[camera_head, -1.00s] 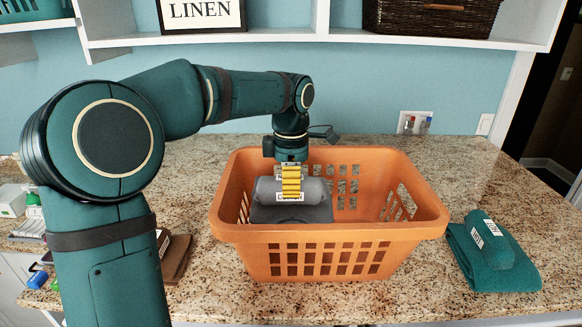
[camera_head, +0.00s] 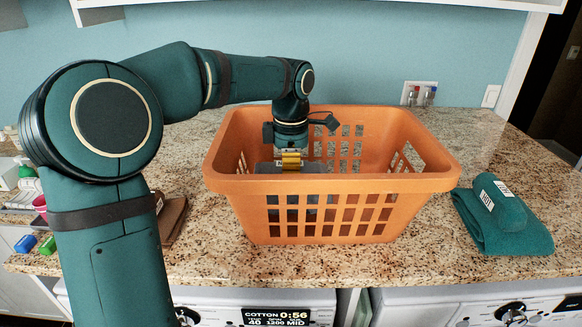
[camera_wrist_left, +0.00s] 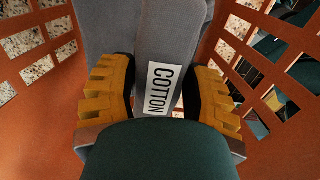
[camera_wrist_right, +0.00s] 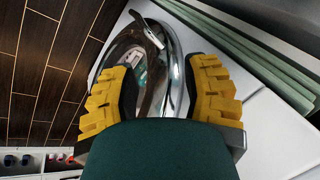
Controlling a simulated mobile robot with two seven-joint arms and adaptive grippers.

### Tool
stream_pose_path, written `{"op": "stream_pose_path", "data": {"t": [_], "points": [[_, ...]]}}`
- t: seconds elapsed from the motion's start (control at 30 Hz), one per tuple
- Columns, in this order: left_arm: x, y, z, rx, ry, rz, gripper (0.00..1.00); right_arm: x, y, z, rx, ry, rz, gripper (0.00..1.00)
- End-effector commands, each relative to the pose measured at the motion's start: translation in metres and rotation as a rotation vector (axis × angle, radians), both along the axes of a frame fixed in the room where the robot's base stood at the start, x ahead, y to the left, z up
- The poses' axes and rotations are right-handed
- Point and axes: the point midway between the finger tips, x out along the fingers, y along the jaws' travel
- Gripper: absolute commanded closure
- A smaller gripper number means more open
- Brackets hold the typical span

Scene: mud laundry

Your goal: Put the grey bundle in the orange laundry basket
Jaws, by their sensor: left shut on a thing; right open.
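The orange laundry basket (camera_head: 330,187) stands upright on the granite counter. My left gripper (camera_head: 291,160) reaches down inside it, near its left part. In the left wrist view the yellow fingers of my left gripper (camera_wrist_left: 165,95) are shut on the grey bundle (camera_wrist_left: 150,40), which has a white COTTON label. The bundle is down between the orange basket walls (camera_wrist_left: 30,115). In the head view only a strip of grey bundle (camera_head: 310,169) shows above the front rim. Whether it touches the basket floor cannot be told. My right gripper (camera_wrist_right: 165,95) is open and empty.
A folded teal bundle (camera_head: 503,218) lies on the counter (camera_head: 330,268) right of the basket. A brown item (camera_head: 171,215) lies to the left, partly behind my arm. Washing machines (camera_head: 265,312) are below. In the right wrist view a round machine door (camera_wrist_right: 150,60) shows close by.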

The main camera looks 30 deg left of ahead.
Motion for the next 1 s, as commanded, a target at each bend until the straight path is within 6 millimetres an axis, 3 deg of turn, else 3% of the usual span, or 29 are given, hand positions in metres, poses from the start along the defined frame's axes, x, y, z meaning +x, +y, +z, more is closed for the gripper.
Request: {"op": "stream_pose_path", "data": {"t": [0.07, 0.1, 0.17, 0.2, 0.5, 0.63, 1.0], "points": [[0.000, 0.000, 0.001, 0.000, -0.001, 0.000, 0.91, 0.000, 0.000, 0.000, 0.000, 0.000, 0.000, 0.53], [0.000, 0.000, 0.001, 0.000, -0.001, 0.000, 0.39, 0.000, 0.000, 0.000, 0.000, 0.000, 0.000, 0.53], [0.000, 0.000, 0.001, 0.000, -0.001, 0.000, 0.18, 0.000, 0.000, 0.000, 0.000, 0.000, 0.000, 0.53], [0.000, 0.000, 0.001, 0.000, -0.001, 0.000, 0.14, 0.000, 0.000, 0.000, 0.000, 0.000, 0.000, 0.53], [0.000, 0.000, 0.001, 0.000, 0.000, 0.000, 0.14, 0.000, 0.000, 0.000, 0.000, 0.000, 0.001, 0.53], [0.001, 0.000, 0.011, 0.000, -0.004, -0.001, 0.14, 0.000, 0.000, 0.000, 0.000, 0.000, 0.001, 0.53], [0.001, -0.001, 0.082, 0.000, -0.005, -0.001, 0.14, 0.000, 0.000, 0.000, 0.000, 0.000, 0.001, 0.53]]}}
